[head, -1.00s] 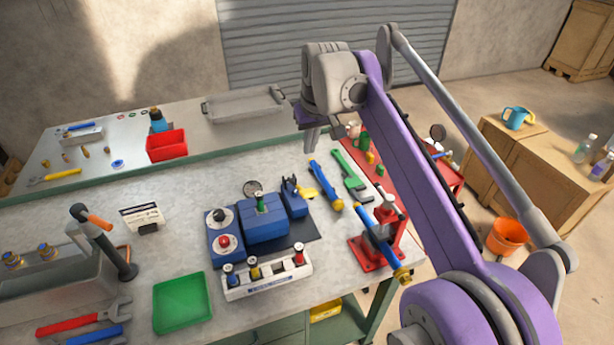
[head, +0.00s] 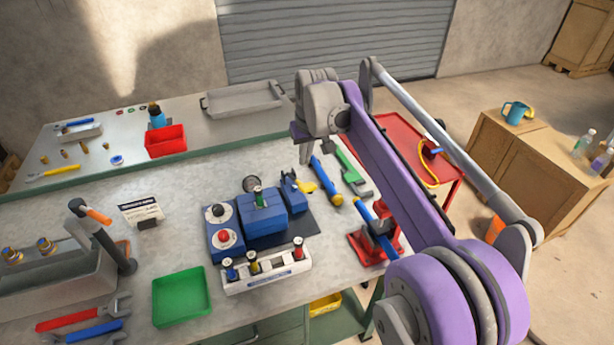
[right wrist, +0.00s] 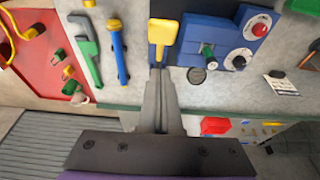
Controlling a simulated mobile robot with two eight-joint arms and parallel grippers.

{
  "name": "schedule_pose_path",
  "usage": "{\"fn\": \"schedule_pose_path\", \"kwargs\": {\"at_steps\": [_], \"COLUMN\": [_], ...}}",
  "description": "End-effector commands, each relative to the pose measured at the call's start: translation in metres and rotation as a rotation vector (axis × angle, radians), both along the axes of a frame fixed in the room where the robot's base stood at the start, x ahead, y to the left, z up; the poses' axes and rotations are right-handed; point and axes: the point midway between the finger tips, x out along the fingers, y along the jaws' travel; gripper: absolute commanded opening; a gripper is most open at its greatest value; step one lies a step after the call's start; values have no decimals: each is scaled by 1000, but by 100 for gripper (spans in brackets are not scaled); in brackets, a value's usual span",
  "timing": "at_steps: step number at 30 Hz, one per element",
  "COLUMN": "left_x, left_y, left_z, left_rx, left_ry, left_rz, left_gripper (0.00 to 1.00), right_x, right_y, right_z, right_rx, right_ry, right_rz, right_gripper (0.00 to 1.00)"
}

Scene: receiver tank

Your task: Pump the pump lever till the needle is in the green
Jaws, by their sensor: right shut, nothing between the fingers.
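A blue pump unit (head: 264,222) with a box-shaped body stands on a dark mat on the workbench. A yellow paddle (head: 305,187), which looks like the pump lever, sticks out at its right rear; it also shows in the right wrist view (right wrist: 163,35). A round gauge (head: 251,184) stands behind the body; its needle and green zone cannot be made out. My right gripper (head: 303,155) is shut and empty, above and behind the yellow paddle. In the right wrist view its fingertips (right wrist: 157,72) appear just short of the paddle; contact cannot be told. My left gripper is out of view.
A blue tool with yellow ends (head: 325,181) and a green wrench (head: 351,172) lie right of the pump. A red stand (head: 370,246) is near the bench's right edge. A rack of coloured knobs (head: 267,272) and a green tray (head: 180,296) are in front.

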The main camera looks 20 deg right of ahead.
Motion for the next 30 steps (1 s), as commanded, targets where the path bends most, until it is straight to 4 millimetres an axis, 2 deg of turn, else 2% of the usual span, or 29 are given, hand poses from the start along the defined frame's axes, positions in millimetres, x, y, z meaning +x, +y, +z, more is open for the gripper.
{"fn": "schedule_pose_path", "kwargs": {"at_steps": [3,9,15,25,30], "left_x": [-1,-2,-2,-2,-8], "left_y": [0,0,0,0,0], "left_z": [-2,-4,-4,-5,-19], "left_rx": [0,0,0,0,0], "left_ry": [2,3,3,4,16], "left_rz": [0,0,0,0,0], "left_gripper": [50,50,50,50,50], "right_x": [7,-9,-13,-14,-26], "right_y": [0,0,1,1,1], "right_z": [-24,-47,-54,-55,-72], "right_rx": [0,0,0,0,-4], "right_ry": [0,0,-1,-3,-64], "right_rz": [0,0,-1,0,-1], "right_gripper": [0,0,0,0,0]}}
